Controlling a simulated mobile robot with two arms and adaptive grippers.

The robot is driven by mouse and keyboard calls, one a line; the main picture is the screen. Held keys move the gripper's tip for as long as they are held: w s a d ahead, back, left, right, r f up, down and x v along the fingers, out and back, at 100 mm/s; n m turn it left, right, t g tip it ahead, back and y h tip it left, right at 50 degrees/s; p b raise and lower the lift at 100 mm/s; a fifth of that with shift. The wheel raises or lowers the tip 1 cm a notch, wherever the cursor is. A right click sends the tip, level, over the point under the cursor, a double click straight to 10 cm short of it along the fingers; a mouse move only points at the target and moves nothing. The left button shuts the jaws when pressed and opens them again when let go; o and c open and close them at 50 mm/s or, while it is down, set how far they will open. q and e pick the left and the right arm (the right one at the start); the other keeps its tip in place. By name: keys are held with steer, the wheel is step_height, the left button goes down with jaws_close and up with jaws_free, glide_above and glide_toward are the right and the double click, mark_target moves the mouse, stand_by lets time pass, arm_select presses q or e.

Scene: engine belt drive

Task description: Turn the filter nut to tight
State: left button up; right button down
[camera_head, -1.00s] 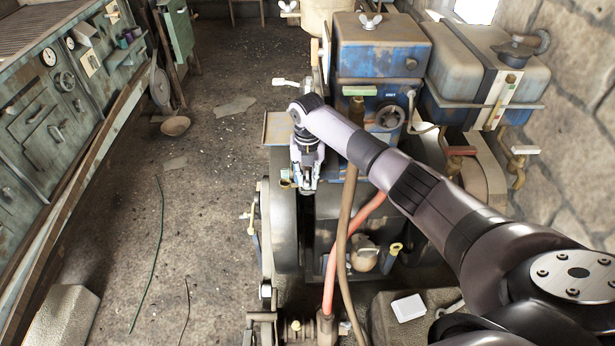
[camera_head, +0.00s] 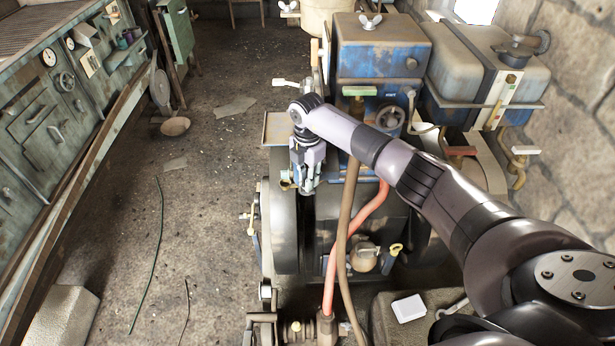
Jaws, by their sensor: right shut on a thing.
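My right gripper (camera_head: 306,184) points down at the left part of the engine, at the end of the arm that comes in from the lower right. Its fingers are shut on a small part, which they hide almost wholly; by its place I take this for the filter nut, but its shape and how tight it sits cannot be told. A small brass-coloured fitting (camera_head: 286,183) shows just left of the fingers. The black engine housing (camera_head: 285,235) lies below the gripper. My left gripper is not in view.
A brown hose (camera_head: 345,225) and a red hose (camera_head: 330,270) run close to the right of the gripper. Blue tanks (camera_head: 380,55) stand behind the arm. A handwheel (camera_head: 390,118) is just beyond the forearm.

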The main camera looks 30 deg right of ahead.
steer(key=shift+m, duration=1.5)
steer(key=c, duration=1.5)
jaws_free()
steer(key=shift+o, duration=0.2)
steer(key=shift+r, duration=0.1)
